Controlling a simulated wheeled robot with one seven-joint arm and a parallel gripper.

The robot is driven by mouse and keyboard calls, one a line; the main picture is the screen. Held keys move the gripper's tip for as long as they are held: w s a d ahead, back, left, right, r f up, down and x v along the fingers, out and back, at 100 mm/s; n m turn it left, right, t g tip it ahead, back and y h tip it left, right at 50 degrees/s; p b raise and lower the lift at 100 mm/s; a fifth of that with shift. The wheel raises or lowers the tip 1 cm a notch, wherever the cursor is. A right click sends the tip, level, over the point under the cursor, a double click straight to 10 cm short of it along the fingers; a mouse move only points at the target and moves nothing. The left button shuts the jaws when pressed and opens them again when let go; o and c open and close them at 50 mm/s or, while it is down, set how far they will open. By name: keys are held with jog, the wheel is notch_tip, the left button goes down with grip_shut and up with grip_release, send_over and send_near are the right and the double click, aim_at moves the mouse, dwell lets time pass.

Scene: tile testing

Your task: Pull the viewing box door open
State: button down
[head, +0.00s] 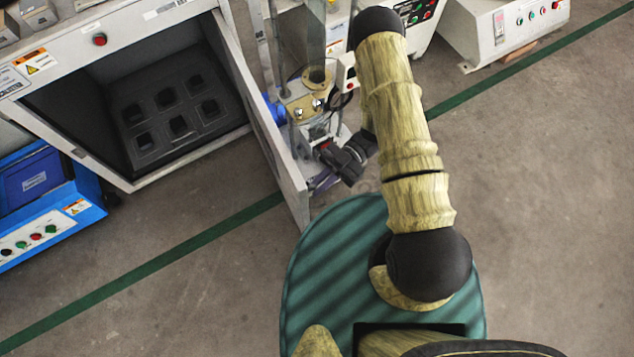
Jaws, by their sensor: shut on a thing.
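The viewing box (110,45) is a light grey cabinet at the upper left with a dark interior. Its door (262,125) stands wide open, swung out toward the front and seen nearly edge-on. My gripper (322,181) is at the outer face of the door, near its free end. It is shut on the door handle, which is mostly hidden by the fingers. My arm reaches down to it from the right.
A black rack (178,118) with several square openings is inside the box. A machine with a blue motor (300,103) stands close behind the door and gripper. A blue control unit (45,205) is at the left. White machines (500,25) stand at the upper right. The floor in front of the door is clear.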

jog(key=shift+w+a+r, duration=0.1)
jog(key=shift+w+a, duration=0.1)
jog(key=shift+w, duration=0.1)
jog(key=c, duration=1.6)
grip_release()
jog(key=shift+o, duration=0.2)
jog(key=shift+s, duration=0.1)
jog(key=shift+d, duration=0.15)
jog(key=p+v, duration=0.2)
jog(key=v, duration=1.5)
jog(key=shift+d, duration=0.2)
